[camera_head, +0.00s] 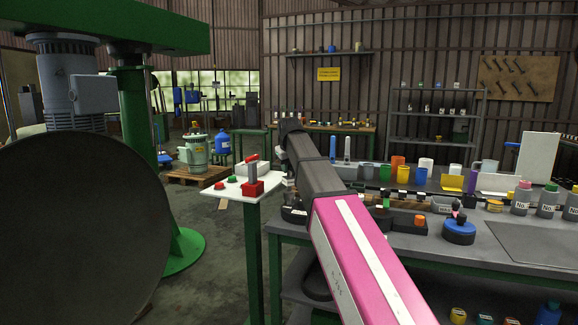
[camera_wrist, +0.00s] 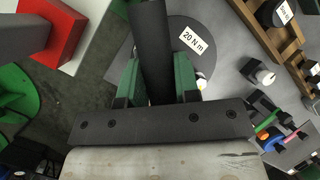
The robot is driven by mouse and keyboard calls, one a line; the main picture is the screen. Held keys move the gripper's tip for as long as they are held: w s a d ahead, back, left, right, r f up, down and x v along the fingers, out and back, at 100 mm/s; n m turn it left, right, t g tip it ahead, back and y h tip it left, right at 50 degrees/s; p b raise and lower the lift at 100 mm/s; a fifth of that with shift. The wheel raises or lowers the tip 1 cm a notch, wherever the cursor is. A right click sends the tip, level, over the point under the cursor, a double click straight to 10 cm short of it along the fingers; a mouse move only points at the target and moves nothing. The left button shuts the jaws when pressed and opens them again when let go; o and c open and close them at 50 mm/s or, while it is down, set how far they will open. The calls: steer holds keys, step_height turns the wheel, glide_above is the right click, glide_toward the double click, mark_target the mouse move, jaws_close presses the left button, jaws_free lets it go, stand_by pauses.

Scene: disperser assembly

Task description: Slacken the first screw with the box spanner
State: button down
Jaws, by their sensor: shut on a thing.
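In the wrist view, the green fingers of my gripper (camera_wrist: 157,78) are closed on a dark upright tube (camera_wrist: 151,38), which looks like the box spanner. The tube runs out of the top of the picture, so its ends are not clear. Below and behind it lies a round dark grey disc (camera_wrist: 208,62) with a white "20 N m" label. I cannot tell whether the tube touches the disc. I cannot make out the first screw in either view. In the head view my arm hides my gripper.
A white-topped stand (camera_head: 232,189) with a red lever and buttons is beside my arm. The grey bench (camera_head: 470,262) holds bottles and cups. A wooden rack (camera_wrist: 268,35) lies at upper right in the wrist view. A big dark disc (camera_head: 80,230) fills the head view's left.

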steer(key=shift+f, duration=0.9)
steer(key=shift+n+g+y, duration=0.15)
steer(key=shift+n+y, duration=0.4)
steer(key=shift+n, duration=0.8)
steer(key=shift+n+g+y, duration=0.15)
steer(key=shift+n+y, duration=0.4)
steer(key=shift+n, duration=0.8)
steer(key=shift+n+g+y, duration=0.4)
steer(key=shift+n+y, duration=0.05)
steer(key=shift+n, duration=0.95)
steer(key=shift+n+g+y, duration=0.4)
steer(key=shift+n+y, duration=0.05)
steer(key=shift+n, duration=0.95)
steer(key=shift+s, duration=0.1)
steer(key=shift+m, duration=0.3)
steer(key=shift+r, duration=0.2)
